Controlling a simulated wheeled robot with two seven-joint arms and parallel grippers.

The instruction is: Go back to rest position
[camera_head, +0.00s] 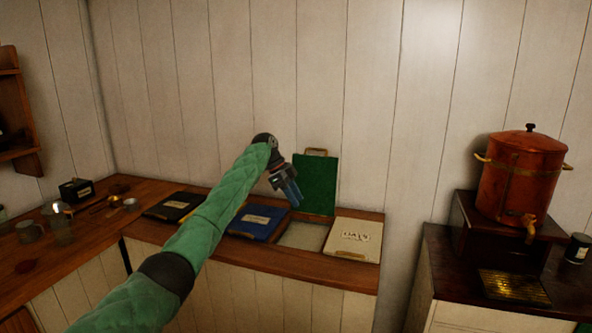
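My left arm, in a green quilted sleeve, reaches in from the lower left. Its gripper (291,194) points down above the counter, just in front of the raised green lid (317,184). The blue-tinted fingers look close together, but I cannot tell whether they are open or shut. No held object shows. The green lid stands upright near the wall, and the compartment (303,235) below it is open with something pale inside. My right gripper is not in view.
Beside the open compartment are closed black (172,207), blue (257,222) and cream (353,239) lids. A copper urn (521,180) stands at right on a dark stand. Cups and small items crowd the left counter (85,240). A wooden shelf (18,110) hangs far left.

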